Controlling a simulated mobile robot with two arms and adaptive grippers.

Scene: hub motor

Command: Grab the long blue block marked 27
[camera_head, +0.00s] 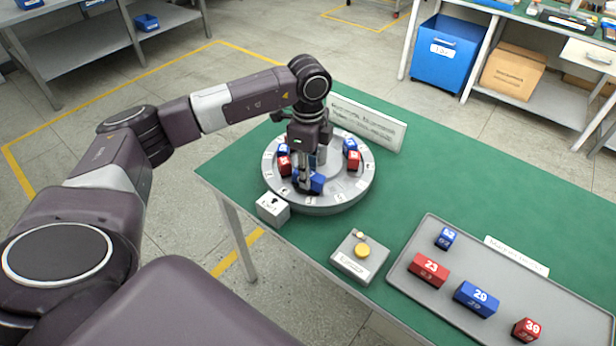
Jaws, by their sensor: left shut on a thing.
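My left gripper (305,184) points straight down over the front of the round grey turntable (325,204) on the green table. It is shut on a blue block (317,183) that sits at the turntable's near edge. The fingers cover part of this block, and I cannot read a number on it. Other blocks on the turntable are a small blue block (283,149) and a red block (285,164) on the left, and a blue block (349,145) and a red block (354,160) on the right. My right gripper is not in view.
A white cube (273,208) and a box with a yellow button (362,251) stand in front. A grey tray (412,255) at right holds a small blue block (446,238), red 23 (429,270), blue 29 (476,299) and red 39 (526,330). A white sign (368,122) stands behind.

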